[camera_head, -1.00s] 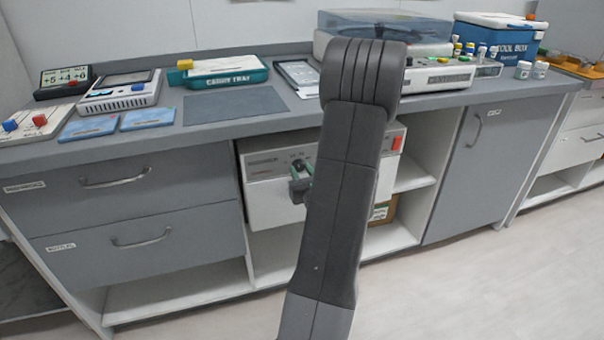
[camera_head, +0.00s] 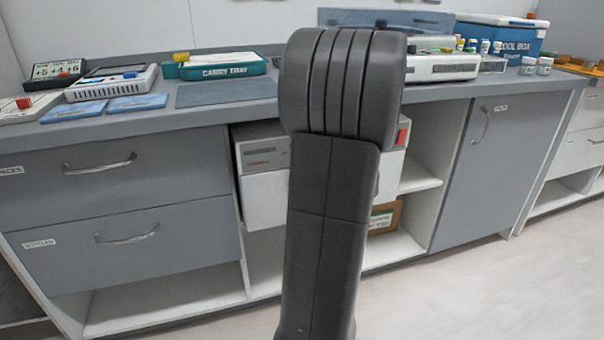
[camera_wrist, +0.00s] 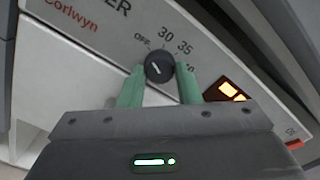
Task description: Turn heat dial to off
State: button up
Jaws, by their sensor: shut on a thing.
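The labels 30 and 35 are up and right of the knob, and another is partly hidden. My gripper (camera_wrist: 160,74) has its green fingers on either side of the dial and is shut on it. In the head view the warmer (camera_head: 264,158) sits in the bay under the counter, and my arm hides the dial and gripper.
A lit orange-red switch (camera_wrist: 231,91) is right of the dial on the panel. Grey drawers (camera_head: 115,172) are left of the warmer, and a grey cupboard door (camera_head: 483,165) is to the right. A cardboard box (camera_head: 385,217) lies on the shelf below. The counter above holds several items.

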jog(key=shift+n+b, duration=0.45)
jog(key=shift+n, duration=0.05)
jog(key=o, duration=1)
jog(key=shift+s, duration=0.1)
jog(key=p+v, duration=0.2)
jog(key=v, duration=1.1)
jog(key=shift+s+d+p, duration=0.1)
jog(key=shift+s+p, duration=0.15)
jog(key=shift+p, duration=0.1)
jog(key=shift+w, duration=0.1)
jog(key=b+x, duration=0.2)
jog(key=x, duration=1.1)
jog(key=shift+w, duration=0.3)
